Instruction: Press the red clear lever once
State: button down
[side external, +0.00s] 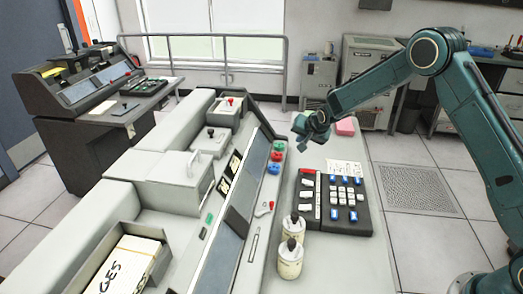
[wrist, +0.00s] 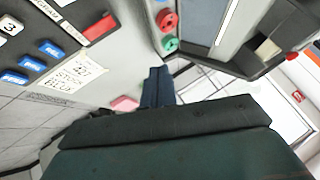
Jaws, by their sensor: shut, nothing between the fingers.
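A small lever with a red knob (side external: 271,205) stands on the sloped console, left of the keypad, in the side external view. One end of a red bar (wrist: 100,29) shows beside the keys in the wrist view. My gripper (side external: 309,137) is above the counter, beyond the keypad, apart from both red parts. Its dark fingers (wrist: 158,86) are shut and empty in the wrist view.
Green, red and blue round buttons (side external: 276,156) line the console edge near my gripper. Two cream bottles (side external: 290,260) stand in front of the keypad. A paper note (side external: 345,170) and a pink block (side external: 345,126) lie behind it. The counter's front right is clear.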

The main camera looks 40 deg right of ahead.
aim_at(303, 172)
jog(key=shift+w+d+f, duration=0.15)
jog(key=shift+w+f, duration=0.15)
jog(key=shift+f, duration=0.4)
jog(key=shift+s+d+f, duration=0.1)
jog(key=shift+f, duration=1.35)
jog(key=shift+s+d+f, duration=0.15)
jog(key=shift+f, duration=1.3)
jog(key=shift+s+d+f, duration=0.1)
jog(key=shift+f, duration=1.35)
jog(key=shift+f, duration=0.65)
jog(key=shift+s+d+f, duration=0.2)
jog(key=shift+s+f, duration=0.15)
jog(key=shift+f, duration=0.4)
dwell(0.5)
jog(key=shift+r, duration=0.95)
jog(key=shift+w+a+r, duration=0.1)
jog(key=shift+w+r, duration=0.05)
jog(key=shift+r, duration=0.1)
